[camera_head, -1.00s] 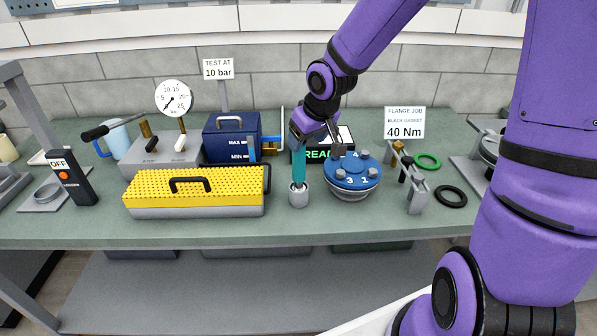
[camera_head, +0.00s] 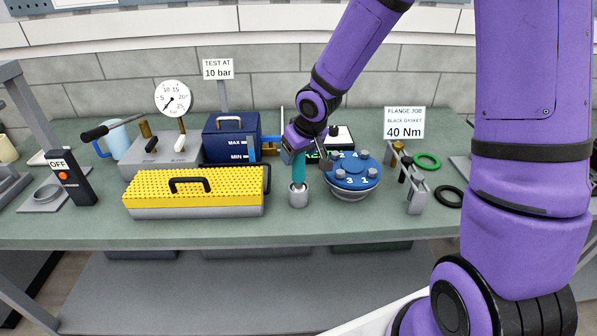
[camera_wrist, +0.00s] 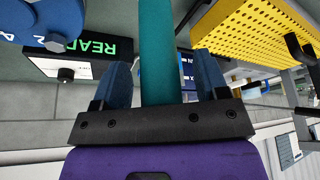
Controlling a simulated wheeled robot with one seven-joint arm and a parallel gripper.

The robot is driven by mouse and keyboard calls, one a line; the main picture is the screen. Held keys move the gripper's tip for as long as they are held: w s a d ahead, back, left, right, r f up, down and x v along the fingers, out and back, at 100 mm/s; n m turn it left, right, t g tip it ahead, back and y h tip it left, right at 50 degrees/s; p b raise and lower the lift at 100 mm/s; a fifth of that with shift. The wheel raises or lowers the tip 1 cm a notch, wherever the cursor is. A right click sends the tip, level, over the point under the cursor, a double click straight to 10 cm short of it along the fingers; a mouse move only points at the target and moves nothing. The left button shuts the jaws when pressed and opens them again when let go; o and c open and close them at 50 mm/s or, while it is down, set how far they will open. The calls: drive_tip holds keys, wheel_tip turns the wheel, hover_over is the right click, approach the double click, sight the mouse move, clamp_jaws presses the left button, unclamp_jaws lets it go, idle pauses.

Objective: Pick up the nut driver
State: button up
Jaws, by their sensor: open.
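The nut driver (camera_head: 299,169) has a teal handle and stands upright in a small grey cup (camera_head: 299,196) on the bench. My gripper (camera_head: 292,154) is at the upper part of the handle, coming down from above and behind. In the wrist view the teal handle (camera_wrist: 158,50) passes between the two blue fingers of my gripper (camera_wrist: 160,82). The fingers stand apart, with a gap visible on each side of the handle. The nut driver's lower end is hidden inside the cup.
A blue numbered carousel (camera_head: 353,172) stands close to the right of the cup. A yellow perforated box (camera_head: 196,188) with a black handle lies to the left. A blue tank (camera_head: 231,138) and a display sit behind. The bench front is clear.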

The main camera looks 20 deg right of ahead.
drive_tip(key=shift+f, duration=0.15)
drive_tip(key=shift+c, duration=0.2)
drive_tip(key=c, duration=1)
drive_tip(key=shift+o, duration=0.2)
drive_tip(key=shift+w, duration=0.1)
